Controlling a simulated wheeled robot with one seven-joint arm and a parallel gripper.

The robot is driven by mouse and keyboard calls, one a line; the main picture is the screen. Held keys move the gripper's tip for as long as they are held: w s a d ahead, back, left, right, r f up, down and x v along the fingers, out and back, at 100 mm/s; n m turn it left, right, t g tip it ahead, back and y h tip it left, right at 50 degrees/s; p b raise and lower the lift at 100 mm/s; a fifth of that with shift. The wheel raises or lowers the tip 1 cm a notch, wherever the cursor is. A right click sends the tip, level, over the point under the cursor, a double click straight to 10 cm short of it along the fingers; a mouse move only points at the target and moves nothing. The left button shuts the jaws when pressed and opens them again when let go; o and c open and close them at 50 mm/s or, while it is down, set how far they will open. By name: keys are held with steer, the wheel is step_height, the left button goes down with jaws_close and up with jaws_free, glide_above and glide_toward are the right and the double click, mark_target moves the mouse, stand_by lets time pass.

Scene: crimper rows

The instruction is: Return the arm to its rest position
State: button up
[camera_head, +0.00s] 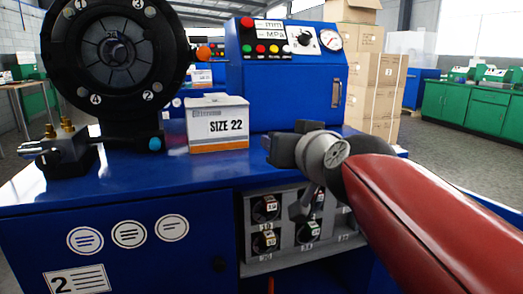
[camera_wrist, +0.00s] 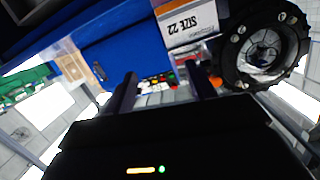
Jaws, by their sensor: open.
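My red arm (camera_head: 430,205) reaches in from the right in the head view. My gripper (camera_head: 285,152) is in front of the blue machine, above the die rack and right of the SIZE 22 box. In the wrist view my gripper (camera_wrist: 163,88) shows two dark fingers spread apart with nothing held between them. The SIZE 22 box (camera_head: 217,135) stands on the blue bench top, apart from my gripper. It also shows at the top of the wrist view (camera_wrist: 187,22).
The black round crimper head (camera_head: 120,60) stands at left, with a valve block (camera_head: 66,155) beside it. A blue control cabinet (camera_head: 285,95) with gauge and buttons stands behind. A rack of dies (camera_head: 285,250) sits below. Cardboard boxes (camera_head: 375,90) and green benches (camera_head: 470,110) stand farther back.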

steer(key=s+d+f+g+h, duration=0.1)
steer(key=s+d+f+g, duration=0.2)
steer(key=s+f, duration=0.3)
steer(key=s+d+f+m+g+h, duration=0.1)
steer(key=s+f, duration=0.5)
steer(key=f, duration=0.6)
steer(key=s+d+f+g+h, duration=0.2)
steer(key=s+d+f+g, duration=0.3)
steer(key=f, duration=0.4)
steer(key=shift+s+d+f+m+g, duration=0.2)
steer(key=shift+s+d+m+g, duration=0.15)
steer(key=shift+s+d, duration=0.55)
